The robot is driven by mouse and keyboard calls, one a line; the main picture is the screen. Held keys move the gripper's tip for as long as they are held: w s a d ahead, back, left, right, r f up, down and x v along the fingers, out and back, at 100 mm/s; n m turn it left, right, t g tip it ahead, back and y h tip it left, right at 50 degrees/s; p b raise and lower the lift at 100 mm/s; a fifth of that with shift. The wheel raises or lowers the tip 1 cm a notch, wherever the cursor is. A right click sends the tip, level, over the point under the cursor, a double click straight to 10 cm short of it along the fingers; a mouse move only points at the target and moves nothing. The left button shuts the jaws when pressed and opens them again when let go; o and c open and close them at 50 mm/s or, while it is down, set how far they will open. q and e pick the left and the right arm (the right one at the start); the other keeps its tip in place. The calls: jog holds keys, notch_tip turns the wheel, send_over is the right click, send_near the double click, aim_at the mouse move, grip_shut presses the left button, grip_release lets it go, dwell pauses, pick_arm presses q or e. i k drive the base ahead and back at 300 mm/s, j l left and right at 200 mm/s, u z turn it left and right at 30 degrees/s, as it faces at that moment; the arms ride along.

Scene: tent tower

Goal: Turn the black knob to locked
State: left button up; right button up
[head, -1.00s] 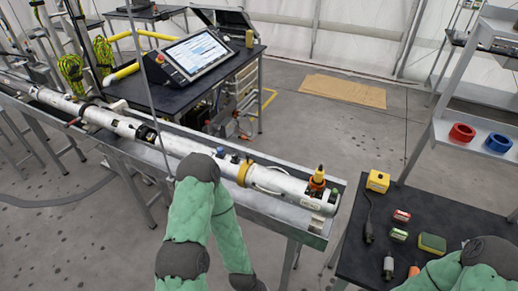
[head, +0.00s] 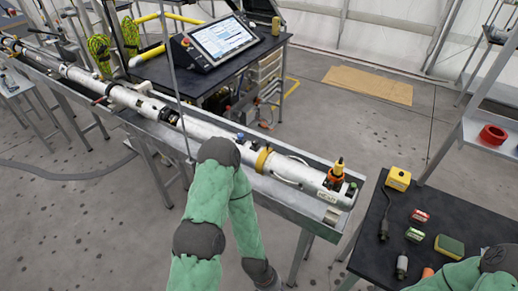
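A long white tube (head: 205,132) lies in a metal trough on a long bench. Near its right end stand an orange and yellow fitting (head: 336,173) and a small dark, green-topped part (head: 352,187). A small blue part (head: 240,136) and a yellow band (head: 262,160) sit further along it. I cannot tell which part is the black knob; it is too small or hidden. My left arm is bent in front of the bench, covering part of its near side, and its gripper is below the picture. My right arm enters at the bottom right; its gripper is out of view.
A black table (head: 385,232) at the right holds a yellow box (head: 398,179), a sponge (head: 449,246) and small parts. A desk with a screen (head: 222,38) stands behind the bench. A shelf with a red roll (head: 493,135) is at the right. Open floor lies behind.

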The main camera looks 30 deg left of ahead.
aim_at(255, 142)
jog(key=i+j+u, duration=0.1)
jog(key=j+u, duration=0.25)
jog(key=i+j+u, duration=0.1)
jog(key=j+u, duration=0.2)
jog(key=i+j+u, duration=0.15)
jog(key=j+u, duration=0.2)
jog(key=i+j, duration=0.05)
